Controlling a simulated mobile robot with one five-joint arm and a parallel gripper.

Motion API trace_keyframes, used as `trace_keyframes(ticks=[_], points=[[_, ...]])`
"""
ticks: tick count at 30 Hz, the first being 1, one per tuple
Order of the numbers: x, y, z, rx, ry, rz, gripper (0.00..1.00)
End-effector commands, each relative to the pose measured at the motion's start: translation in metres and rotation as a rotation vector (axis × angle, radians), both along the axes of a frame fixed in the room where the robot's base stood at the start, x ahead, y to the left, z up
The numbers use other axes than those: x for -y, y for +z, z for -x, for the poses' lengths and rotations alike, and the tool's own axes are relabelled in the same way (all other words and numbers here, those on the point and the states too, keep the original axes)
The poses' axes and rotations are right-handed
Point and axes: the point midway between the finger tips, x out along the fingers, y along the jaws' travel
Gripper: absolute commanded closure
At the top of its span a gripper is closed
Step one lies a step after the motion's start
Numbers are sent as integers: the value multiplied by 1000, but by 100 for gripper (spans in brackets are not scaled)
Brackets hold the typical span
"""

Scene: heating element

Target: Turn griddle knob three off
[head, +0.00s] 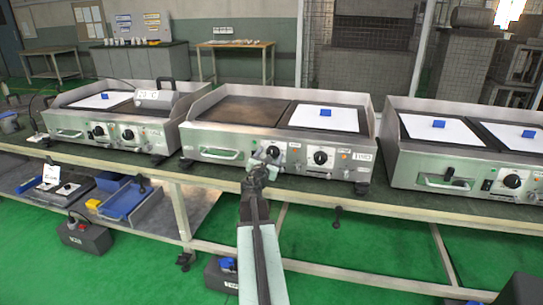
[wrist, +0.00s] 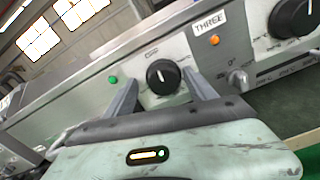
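The middle griddle (head: 210,138) has two black knobs on its front panel. A black knob (wrist: 163,77) with a white mark pointing roughly up sits between the fingers of my gripper (wrist: 161,76) in the wrist view. The fingers are open, one on each side of the knob; I cannot tell whether they touch it. A label reading THREE (wrist: 208,24) is above and right of this knob, over an orange light (wrist: 213,40). In the head view my gripper (head: 264,160) is at the panel and mostly hides this knob.
A second black knob (wrist: 292,18) is to the right, also visible in the head view (head: 320,157). A green light (wrist: 113,80) is left of the gripped-around knob. Other griddles stand left (head: 66,121) and right (head: 405,160) on the bench.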

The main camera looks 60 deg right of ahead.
Motion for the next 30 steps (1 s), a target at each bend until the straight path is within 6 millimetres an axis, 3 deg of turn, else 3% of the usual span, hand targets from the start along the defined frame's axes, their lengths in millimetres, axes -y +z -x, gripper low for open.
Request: trace_keyframes(ticks=[10, 22, 30], points=[[-3, 0, 4, -1, -6, 1, 36], [-68, 0, 24, 0, -3, 0, 36], [-73, 0, 24, 0, -4, 0, 36]])
